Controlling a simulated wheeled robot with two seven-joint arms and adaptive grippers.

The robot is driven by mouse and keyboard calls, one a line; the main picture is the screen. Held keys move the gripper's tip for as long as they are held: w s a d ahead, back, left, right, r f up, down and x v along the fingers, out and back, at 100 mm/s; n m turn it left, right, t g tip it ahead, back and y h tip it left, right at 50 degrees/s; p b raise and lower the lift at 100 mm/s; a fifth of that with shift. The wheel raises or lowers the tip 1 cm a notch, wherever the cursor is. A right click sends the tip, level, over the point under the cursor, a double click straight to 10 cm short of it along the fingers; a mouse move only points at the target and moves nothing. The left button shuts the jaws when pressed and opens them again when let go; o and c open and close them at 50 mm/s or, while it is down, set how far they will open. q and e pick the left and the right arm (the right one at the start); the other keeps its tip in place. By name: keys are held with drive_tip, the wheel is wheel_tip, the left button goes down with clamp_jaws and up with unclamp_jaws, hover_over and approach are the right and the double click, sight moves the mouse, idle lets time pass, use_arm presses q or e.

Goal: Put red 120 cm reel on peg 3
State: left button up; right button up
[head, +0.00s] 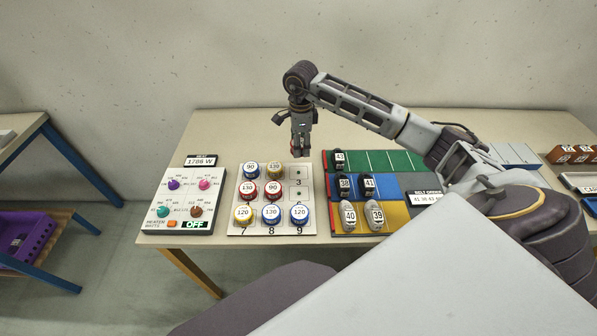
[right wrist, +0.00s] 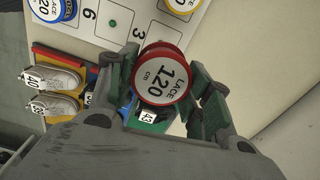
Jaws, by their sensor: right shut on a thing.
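My right gripper (right wrist: 163,92) is shut on the red 120 cm reel (right wrist: 165,75), whose white "LACE 120 cm" face shows in the right wrist view. In the head view this gripper (head: 300,154) points down just above the back right of the white peg board (head: 314,204); the reel is not clear there. The label 3 (head: 298,183) shows on the board, and it also shows beside the reel in the right wrist view (right wrist: 137,33). Peg 3 is hidden behind the reel and gripper. My left gripper is not in view.
Blue, yellow and red reels, including the yellow 130 reel (head: 274,168), stand on other pegs. Peg 6 (head: 297,193) is bare. The coloured shoe rack (head: 402,160) stands right of the board, and a control panel with knobs (head: 184,190) stands left.

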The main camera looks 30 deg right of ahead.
drive_tip(key=shift+a+n, duration=0.1)
drive_tip(key=shift+n, duration=0.2)
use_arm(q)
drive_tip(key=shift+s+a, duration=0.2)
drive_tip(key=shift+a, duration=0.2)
use_arm(e)
drive_tip(key=shift+r, duration=0.1)
drive_tip(key=shift+f, duration=0.25)
wheel_tip(320, 180, down, 5)
drive_tip(key=shift+p, duration=0.35)
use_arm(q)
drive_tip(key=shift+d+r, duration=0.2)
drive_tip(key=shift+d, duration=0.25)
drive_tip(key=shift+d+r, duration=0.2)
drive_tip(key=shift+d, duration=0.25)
use_arm(e)
drive_tip(key=shift+f, duration=0.45)
